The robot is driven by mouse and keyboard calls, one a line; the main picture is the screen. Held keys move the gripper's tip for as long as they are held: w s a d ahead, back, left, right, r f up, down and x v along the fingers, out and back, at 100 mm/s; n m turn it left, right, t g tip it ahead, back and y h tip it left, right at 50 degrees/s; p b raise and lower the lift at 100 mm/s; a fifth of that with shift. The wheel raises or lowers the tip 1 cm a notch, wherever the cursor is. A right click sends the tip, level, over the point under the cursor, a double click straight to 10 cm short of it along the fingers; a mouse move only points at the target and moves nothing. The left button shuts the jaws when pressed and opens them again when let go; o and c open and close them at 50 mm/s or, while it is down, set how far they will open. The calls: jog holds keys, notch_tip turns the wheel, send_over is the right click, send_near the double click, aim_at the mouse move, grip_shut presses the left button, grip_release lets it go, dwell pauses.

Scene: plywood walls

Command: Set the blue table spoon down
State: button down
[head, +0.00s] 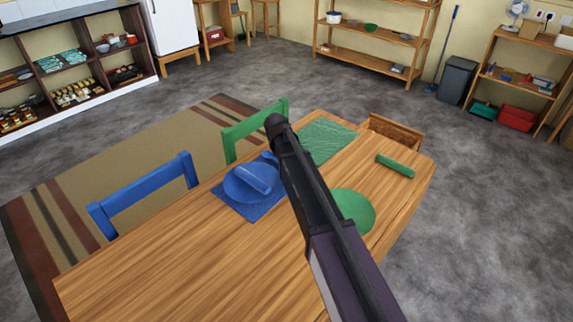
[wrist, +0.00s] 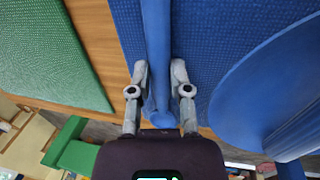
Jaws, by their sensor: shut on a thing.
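The blue table spoon (wrist: 157,35) runs up the middle of the wrist view. My gripper (wrist: 160,68) is shut on it, one finger on each side. The spoon is over the blue placemat (wrist: 205,30), near the mat's left edge in that view. I cannot tell whether it touches the mat. The blue plate (wrist: 250,85) is to its right, apart from my fingers. In the head view, my arm hides the gripper and most or all of the spoon; the blue placemat (head: 226,201) and plate (head: 238,190) show left of the arm.
The wooden table (head: 165,260) has bare room at the front left. A green placemat (head: 325,138), a green plate (head: 352,208) and a green roll (head: 395,166) are on it. A blue roll (head: 254,180) lies on the blue plate. Blue (head: 145,195) and green (head: 255,125) chairs stand along the far side.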

jog(key=shift+f, duration=0.2)
jog(key=c, duration=0.6)
grip_release()
jog(key=shift+r, duration=0.1)
jog(key=shift+o, duration=0.2)
jog(key=shift+r, duration=0.15)
notch_tip(320, 180, up, 12)
jog(key=s+a+p, duration=0.1)
jog(key=s+p, duration=0.1)
jog(key=p, duration=0.9)
jog(key=shift+a+p, duration=0.25)
jog(key=shift+p, duration=0.15)
jog(key=s+d+m+g+y, duration=0.1)
jog(key=s+d+m, duration=0.9)
jog(key=s+d, duration=1.3)
jog(key=shift+s+d+f+g, duration=0.35)
jog(key=shift+s+d+g, duration=0.05)
jog(key=shift+d, duration=0.65)
